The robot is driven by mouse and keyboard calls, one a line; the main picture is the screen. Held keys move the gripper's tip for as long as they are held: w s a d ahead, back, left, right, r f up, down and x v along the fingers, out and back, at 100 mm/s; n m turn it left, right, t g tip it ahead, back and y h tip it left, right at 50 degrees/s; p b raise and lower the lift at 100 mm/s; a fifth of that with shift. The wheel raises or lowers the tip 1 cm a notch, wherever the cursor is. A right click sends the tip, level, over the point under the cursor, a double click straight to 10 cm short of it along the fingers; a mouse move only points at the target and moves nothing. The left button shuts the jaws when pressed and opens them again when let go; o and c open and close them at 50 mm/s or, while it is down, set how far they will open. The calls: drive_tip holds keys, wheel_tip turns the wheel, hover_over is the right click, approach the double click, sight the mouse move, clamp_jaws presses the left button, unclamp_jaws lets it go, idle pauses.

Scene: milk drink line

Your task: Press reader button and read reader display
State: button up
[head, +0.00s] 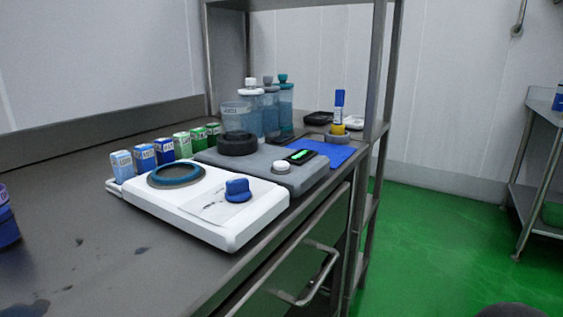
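The reader appears to be the low grey device (228,160) on the steel counter, behind a white device. A round white button (282,167) sits on its front right part. Behind the button is a small dark display (302,156) with a lit green area; its text is too small to read. A black round holder (237,146) on the reader's left part has a clear labelled container (236,117) standing in it.
The white device (222,228) with a blue knob (237,190) and blue ring stands in front. Several small labelled cartons (145,158) line its back left. Bottles, a blue mat (335,157) and a shelf post (377,80) are behind. Green floor (440,240) is clear at right.

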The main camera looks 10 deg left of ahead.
clamp_jaws()
idle(1.1)
